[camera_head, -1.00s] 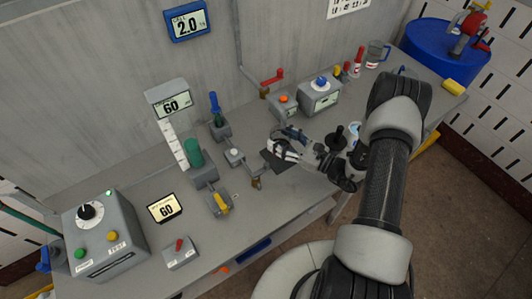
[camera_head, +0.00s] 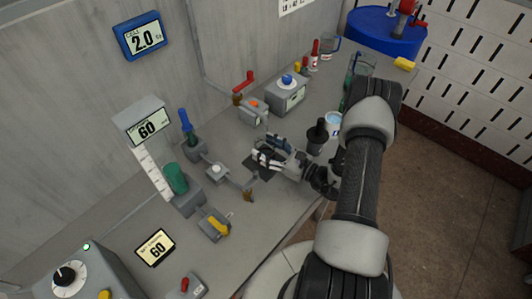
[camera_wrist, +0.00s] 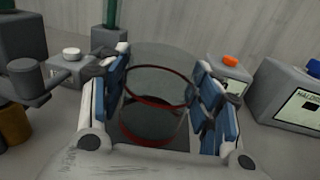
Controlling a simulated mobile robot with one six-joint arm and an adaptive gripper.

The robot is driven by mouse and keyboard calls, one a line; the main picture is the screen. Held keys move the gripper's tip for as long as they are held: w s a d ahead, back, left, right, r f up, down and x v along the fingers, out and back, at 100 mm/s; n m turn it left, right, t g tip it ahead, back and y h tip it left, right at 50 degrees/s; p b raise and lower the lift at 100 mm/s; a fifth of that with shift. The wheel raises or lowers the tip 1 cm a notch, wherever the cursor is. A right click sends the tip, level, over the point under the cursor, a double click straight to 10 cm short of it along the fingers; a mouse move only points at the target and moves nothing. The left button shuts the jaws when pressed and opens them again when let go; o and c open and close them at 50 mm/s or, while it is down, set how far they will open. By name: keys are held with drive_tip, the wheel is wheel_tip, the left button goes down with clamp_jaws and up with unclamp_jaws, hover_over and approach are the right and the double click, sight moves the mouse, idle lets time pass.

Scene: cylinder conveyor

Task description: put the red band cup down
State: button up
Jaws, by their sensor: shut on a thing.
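My gripper (camera_head: 266,152) is low over the grey bench, at the small dark pad (camera_head: 259,169). In the wrist view its two blue-padded fingers (camera_wrist: 158,98) stand on either side of the red band cup (camera_wrist: 157,88) and are shut on it. The cup is clear, with a red ring across its middle and another red ring lower down. Dark pad shows through and around the cup. I cannot tell whether the cup's base touches the pad. In the head view the cup is mostly hidden by my fingers.
A grey box with a blue knob (camera_head: 287,93) and a smaller box with an orange button (camera_head: 253,112) stand behind. A white-button block (camera_head: 217,172) is left of the pad. A black item (camera_head: 318,138) and a blue-rimmed cup (camera_head: 333,121) stand close on the right.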

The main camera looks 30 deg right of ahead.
drive_tip(key=shift+f, duration=0.9)
drive_tip(key=shift+f, duration=0.1)
drive_tip(key=o, duration=1.5)
